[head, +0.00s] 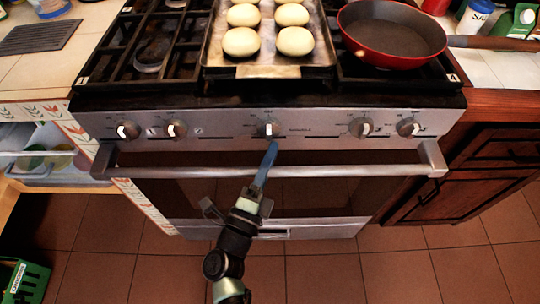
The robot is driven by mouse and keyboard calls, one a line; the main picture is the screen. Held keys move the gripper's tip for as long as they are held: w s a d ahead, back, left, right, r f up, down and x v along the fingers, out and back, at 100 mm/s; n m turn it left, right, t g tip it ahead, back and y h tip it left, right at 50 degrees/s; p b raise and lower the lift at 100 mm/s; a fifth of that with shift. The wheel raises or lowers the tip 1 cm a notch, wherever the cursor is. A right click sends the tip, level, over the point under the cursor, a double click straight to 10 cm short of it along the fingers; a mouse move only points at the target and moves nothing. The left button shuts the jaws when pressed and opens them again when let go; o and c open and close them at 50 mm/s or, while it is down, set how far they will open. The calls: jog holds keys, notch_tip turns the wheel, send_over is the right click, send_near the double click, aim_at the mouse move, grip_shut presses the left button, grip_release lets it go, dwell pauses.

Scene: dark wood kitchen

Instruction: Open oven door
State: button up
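The oven door (330,196) is shut on the front of the steel stove. Its dark window lies behind a long horizontal steel handle (350,170). My gripper (269,158) reaches up from the bottom of the head view to the middle of the handle. A blue finger crosses in front of the bar, with its tip just below the centre knob. I cannot tell whether it touches the handle. The fingers overlap from this angle, so their opening is hidden.
A tray of pale buns (268,71) and a red pan (392,35) sit on the stove top. Knobs (361,127) line the panel above the handle. A green crate (25,281) lies at lower left. The tiled floor before the stove looks clear.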

grip_shut()
dwell(1.2)
